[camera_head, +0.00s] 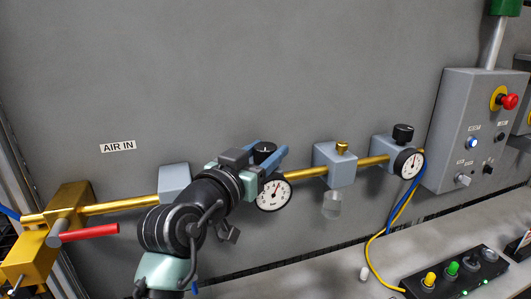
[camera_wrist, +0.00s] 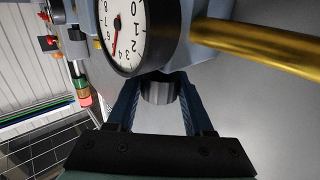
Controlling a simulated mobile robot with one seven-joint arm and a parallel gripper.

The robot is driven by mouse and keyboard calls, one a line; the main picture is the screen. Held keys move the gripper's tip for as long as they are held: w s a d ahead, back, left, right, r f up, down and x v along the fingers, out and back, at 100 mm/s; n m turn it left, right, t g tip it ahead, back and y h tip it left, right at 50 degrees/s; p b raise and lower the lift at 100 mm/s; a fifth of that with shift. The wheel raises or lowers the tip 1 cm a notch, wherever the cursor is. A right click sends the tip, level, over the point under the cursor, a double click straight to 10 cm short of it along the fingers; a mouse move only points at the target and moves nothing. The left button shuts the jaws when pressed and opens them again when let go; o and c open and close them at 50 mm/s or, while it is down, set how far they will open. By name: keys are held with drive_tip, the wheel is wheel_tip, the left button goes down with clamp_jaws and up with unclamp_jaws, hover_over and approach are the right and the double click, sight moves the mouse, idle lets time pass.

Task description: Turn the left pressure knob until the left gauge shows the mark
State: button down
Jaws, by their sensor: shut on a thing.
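The left gauge (camera_head: 273,194) is a round white dial with a dark rim, below my gripper; a thin needle points up and slightly right in the head view. The wrist view shows the same left gauge (camera_wrist: 125,30) close up, with a red needle and black numerals; I cannot make out a separate mark. The left pressure knob (camera_head: 265,148) is black, on top of the regulator. My gripper (camera_head: 268,152) has its blue fingers on either side of the knob and is shut on it. In the wrist view the dark knob (camera_wrist: 158,91) sits between the fingertips.
A brass pipe (camera_head: 305,171) runs along the grey wall. A block with a brass fitting (camera_head: 342,149) is right of my gripper, then a right gauge (camera_head: 409,164) under its black knob (camera_head: 403,133). A red-handled valve (camera_head: 88,233) is far left; a control box (camera_head: 470,130) is right.

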drive_tip(key=shift+c, duration=1.4)
unclamp_jaws()
drive_tip(key=b+v, duration=0.3)
drive_tip(key=v, duration=1)
drive_tip(key=shift+b, duration=0.3)
drive_tip(key=shift+f, duration=0.1)
drive_tip(key=d+r+t+y+p, duration=0.1)
drive_tip(key=d+r+t, duration=0.3)
drive_tip(key=r, duration=0.4)
drive_tip(key=s+d+r+n+t+y+p, duration=0.1)
drive_tip(key=s+r+n+t+y, duration=0.4)
drive_tip(key=s+r, duration=0.7)
wheel_tip(320, 180, up, 3)
drive_tip(key=t+y, duration=0.2)
drive_tip(key=shift+s+d+n+t+p, duration=0.3)
drive_tip(key=shift+s, duration=0.05)
